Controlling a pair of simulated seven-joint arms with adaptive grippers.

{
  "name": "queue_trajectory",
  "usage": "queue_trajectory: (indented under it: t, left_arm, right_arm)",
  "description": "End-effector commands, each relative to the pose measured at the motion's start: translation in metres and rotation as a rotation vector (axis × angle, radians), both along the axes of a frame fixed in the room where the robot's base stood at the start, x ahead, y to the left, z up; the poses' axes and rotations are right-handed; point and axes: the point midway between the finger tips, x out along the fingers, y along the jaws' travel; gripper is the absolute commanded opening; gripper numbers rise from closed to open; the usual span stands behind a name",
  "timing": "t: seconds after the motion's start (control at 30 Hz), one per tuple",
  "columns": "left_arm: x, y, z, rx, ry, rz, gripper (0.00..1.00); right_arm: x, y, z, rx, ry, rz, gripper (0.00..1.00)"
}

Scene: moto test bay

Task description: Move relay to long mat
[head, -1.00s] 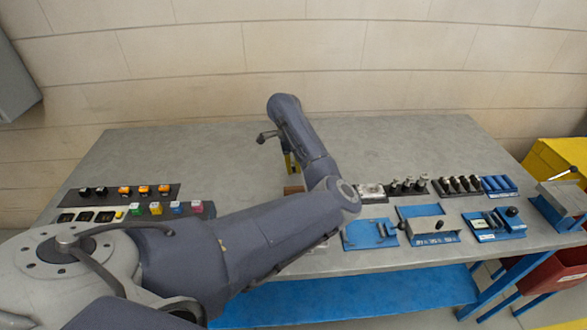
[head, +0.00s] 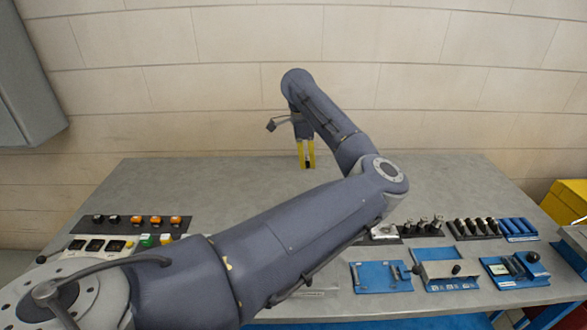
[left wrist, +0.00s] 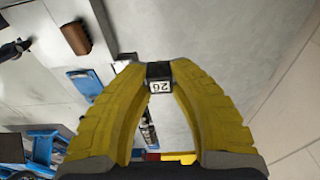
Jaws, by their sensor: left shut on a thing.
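My left gripper (head: 306,165) is at the back middle of the table in the head view, with its yellow fingers pointing down. It is shut on a small black relay (left wrist: 159,77) with a white numbered label, held between the fingertips in the left wrist view. The relay is a small dark spot in the head view. A dark mat (head: 183,223) at the left of the table carries several black and orange blocks. My right gripper is not in view.
Blue fixtures (head: 447,285) and racks of dark and blue cylinders (head: 517,228) stand at the table's right. A brown block (left wrist: 75,38) lies on the table in the left wrist view. The table's back middle (head: 230,180) is clear. My left arm hides the front middle.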

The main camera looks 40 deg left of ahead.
Motion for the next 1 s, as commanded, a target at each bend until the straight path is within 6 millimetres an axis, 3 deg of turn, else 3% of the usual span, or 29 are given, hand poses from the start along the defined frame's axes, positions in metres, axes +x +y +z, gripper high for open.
queue_trajectory:
  t: [0.17,0.27,0.37,0.67,1.0]
  left_arm:
    - [-0.002,0.004,0.008,-0.001,0.000,0.008,0.00]
    - [-0.007,0.020,0.009,-0.001,0.001,0.032,0.00]
    - [-0.018,0.048,0.008,-0.001,0.001,0.077,0.00]
    - [-0.071,0.169,0.001,-0.001,0.001,0.243,0.00]
    - [-0.156,0.298,-0.003,0.000,0.000,0.486,0.00]
  right_arm:
    - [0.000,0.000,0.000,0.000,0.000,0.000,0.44]
    - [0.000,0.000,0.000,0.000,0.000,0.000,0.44]
    - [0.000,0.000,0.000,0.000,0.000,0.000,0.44]
    - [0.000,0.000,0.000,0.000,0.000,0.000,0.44]
    - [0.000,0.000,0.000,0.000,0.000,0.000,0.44]
